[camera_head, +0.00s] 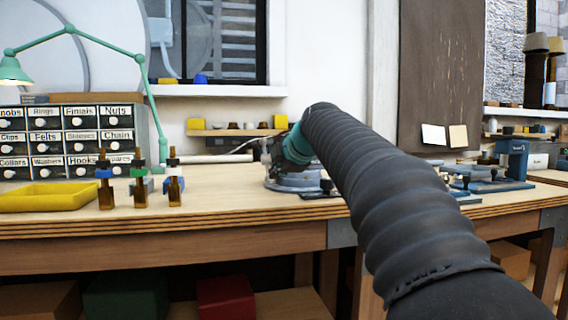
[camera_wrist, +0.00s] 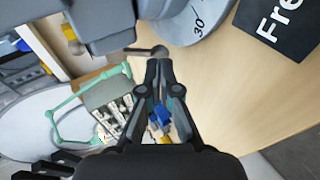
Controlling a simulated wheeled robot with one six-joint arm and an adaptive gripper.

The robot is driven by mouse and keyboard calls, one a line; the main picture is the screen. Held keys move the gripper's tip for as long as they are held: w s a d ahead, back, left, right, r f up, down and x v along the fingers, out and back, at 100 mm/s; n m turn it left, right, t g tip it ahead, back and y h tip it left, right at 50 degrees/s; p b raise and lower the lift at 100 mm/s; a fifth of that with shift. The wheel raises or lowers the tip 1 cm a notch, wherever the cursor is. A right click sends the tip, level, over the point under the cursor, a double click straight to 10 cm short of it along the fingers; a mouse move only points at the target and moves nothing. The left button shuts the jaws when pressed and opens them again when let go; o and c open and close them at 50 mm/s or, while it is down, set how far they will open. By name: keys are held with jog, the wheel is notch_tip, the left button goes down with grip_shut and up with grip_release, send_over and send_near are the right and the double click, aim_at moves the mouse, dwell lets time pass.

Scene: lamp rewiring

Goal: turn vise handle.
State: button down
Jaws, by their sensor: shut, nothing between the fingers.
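The grey vise (camera_wrist: 105,22) fills the top of the wrist view, with its round base (camera_wrist: 195,18) marked "30" beside it. A short metal bar with a rounded end, seemingly the vise handle (camera_wrist: 140,51), sticks out below the vise body. My gripper (camera_wrist: 161,60) is shut and empty, with its fingertips right at the bar's rounded end. I cannot tell whether they touch. In the head view the vise's grey base (camera_head: 292,184) sits on the workbench (camera_head: 240,205). My arm hides much of the vise and my gripper there.
A yellow tray (camera_head: 55,198), several small amber bottles (camera_head: 139,192) and a labelled drawer cabinet (camera_head: 75,140) stand left on the bench. A green lamp (camera_head: 138,60) arches above the cabinet. A blue tool (camera_head: 512,165) stands at the right. The bench front between bottles and vise is clear.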

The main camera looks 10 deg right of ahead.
aim_at(271, 180)
jog(key=shift+x, duration=0.8)
jog(key=shift+f, duration=0.1)
jog(key=f+t+b, duration=0.1)
jog(key=b, duration=0.3)
jog(key=shift+w+f+b, duration=0.1)
jog(key=shift+w+b, duration=0.05)
jog(key=shift+b, duration=0.15)
jog(key=shift+w+f+b, duration=0.2)
jog(key=shift+w+b, duration=0.1)
jog(key=shift+b, duration=0.35)
jog(key=shift+r, duration=0.1)
jog(key=f+b+v, duration=0.1)
jog(key=v, duration=1.3)
jog(key=shift+s+f, duration=0.4)
jog(key=shift+s, duration=0.05)
